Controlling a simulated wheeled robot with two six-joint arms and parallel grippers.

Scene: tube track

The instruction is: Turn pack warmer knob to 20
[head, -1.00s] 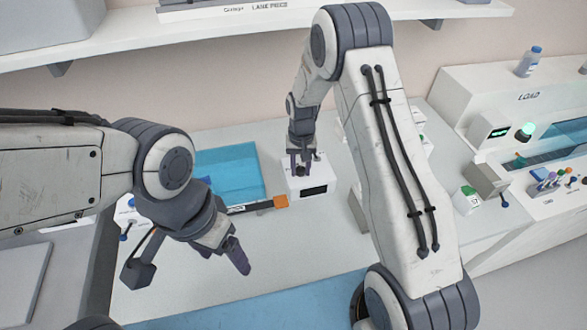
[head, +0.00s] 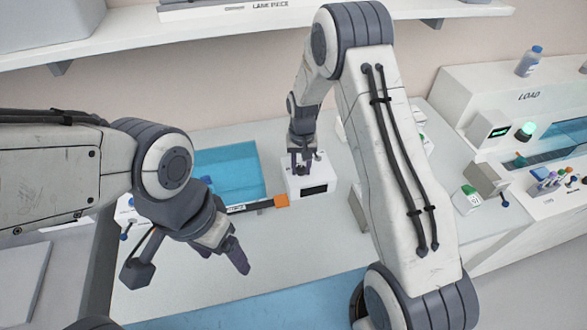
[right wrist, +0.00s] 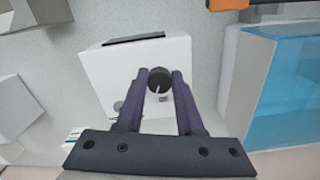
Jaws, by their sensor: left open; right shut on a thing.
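The pack warmer is a small white box (head: 296,186) with a dark display panel on its front, standing on the counter beside the blue basin. Its black round knob (right wrist: 159,80) with a white pointer line shows in the right wrist view, with a small label beside it too small to read. My right gripper (right wrist: 160,76) is shut on the knob, one purple finger on each side. In the head view my right gripper (head: 301,168) hides most of the knob. My left gripper (head: 240,265) is open and empty above the front of the counter.
A blue water basin (head: 229,172) lies left of the box, with an orange-ended dark bar (head: 281,201) along its front edge. A shelf (head: 130,42) runs above.

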